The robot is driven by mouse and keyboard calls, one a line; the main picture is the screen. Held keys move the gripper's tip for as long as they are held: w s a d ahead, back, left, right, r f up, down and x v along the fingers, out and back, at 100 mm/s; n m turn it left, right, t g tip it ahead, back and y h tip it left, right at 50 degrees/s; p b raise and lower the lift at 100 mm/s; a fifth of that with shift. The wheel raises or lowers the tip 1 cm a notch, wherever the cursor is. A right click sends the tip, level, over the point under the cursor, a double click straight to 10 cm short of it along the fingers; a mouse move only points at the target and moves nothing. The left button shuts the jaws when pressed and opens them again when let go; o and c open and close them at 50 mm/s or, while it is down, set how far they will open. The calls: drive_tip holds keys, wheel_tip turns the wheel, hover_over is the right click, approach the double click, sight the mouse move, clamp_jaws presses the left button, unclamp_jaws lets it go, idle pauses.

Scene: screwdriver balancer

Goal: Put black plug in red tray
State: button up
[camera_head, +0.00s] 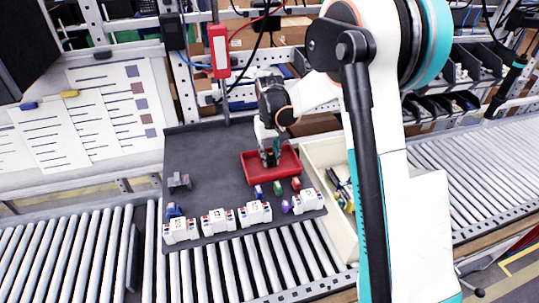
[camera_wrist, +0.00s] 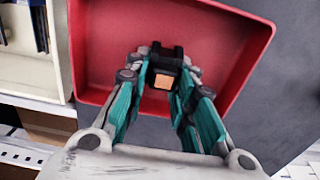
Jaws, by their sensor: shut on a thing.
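The red tray (camera_head: 287,172) lies on the dark grey mat right of centre. In the wrist view the red tray (camera_wrist: 232,52) fills the space around my gripper. My gripper (camera_head: 269,160) points down over the tray. In the wrist view my gripper (camera_wrist: 164,82) is shut on the black plug (camera_wrist: 166,66), which has an orange-tan face. The plug is within the tray's outline in both views. I cannot tell whether it touches the tray floor.
White blocks (camera_head: 218,221) stand along the mat's front edge, with small coloured plugs (camera_head: 277,187) near them. A grey part (camera_head: 179,181) lies at the mat's left. A cream bin (camera_head: 322,152) with loose items stands right of the tray. The mat's left middle is free.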

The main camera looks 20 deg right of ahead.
drive_tip(key=o, duration=1)
drive_tip(key=shift+r, duration=0.2)
wheel_tip(320, 180, up, 12)
drive_tip(key=shift+f, duration=0.15)
